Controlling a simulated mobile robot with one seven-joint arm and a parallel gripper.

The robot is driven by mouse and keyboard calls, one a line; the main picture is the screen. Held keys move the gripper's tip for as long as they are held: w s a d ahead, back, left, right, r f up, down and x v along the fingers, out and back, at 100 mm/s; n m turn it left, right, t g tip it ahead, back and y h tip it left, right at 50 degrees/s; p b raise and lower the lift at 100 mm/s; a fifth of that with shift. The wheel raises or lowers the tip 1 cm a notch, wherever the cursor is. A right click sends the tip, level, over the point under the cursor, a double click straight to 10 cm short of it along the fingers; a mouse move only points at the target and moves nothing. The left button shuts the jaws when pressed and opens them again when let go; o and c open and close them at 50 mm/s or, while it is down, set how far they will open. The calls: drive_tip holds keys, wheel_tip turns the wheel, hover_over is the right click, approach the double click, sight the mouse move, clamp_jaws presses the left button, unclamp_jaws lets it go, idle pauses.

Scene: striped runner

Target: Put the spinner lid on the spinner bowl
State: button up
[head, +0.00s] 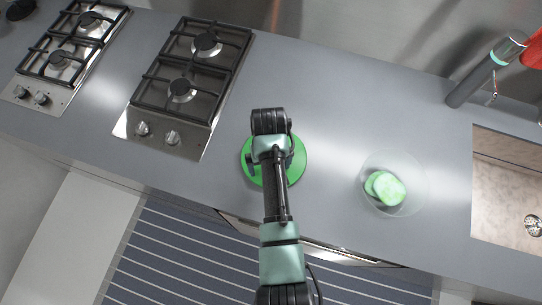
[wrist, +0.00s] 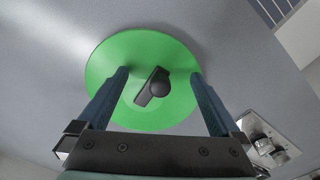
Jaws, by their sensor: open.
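The spinner lid is a flat green disc (head: 299,169) lying on the grey counter, and it also shows in the wrist view (wrist: 140,52). A black crank with a round knob (wrist: 158,88) stands on its middle. My gripper (wrist: 160,74) is open above the lid, with its blue fingers on either side of the knob and apart from it. In the head view my arm hides the lid's middle. The spinner bowl (head: 405,167) is clear and round, on the counter to the right, with green slices (head: 388,188) inside.
Two gas hobs (head: 190,85) are set in the counter at the left. A sink (head: 505,200) and a tap (head: 485,72) are at the right. The counter between lid and bowl is clear. A striped runner (head: 180,260) lies on the floor in front.

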drive_tip(key=shift+r+p, duration=0.25)
drive_tip(key=shift+p, duration=0.15)
idle(0.3)
clamp_jaws()
idle(0.5)
drive_tip(key=shift+r, duration=0.1)
drive_tip(key=shift+r+p, duration=2.45)
drive_tip(key=shift+p, duration=0.1)
drive_tip(key=shift+f, duration=0.1)
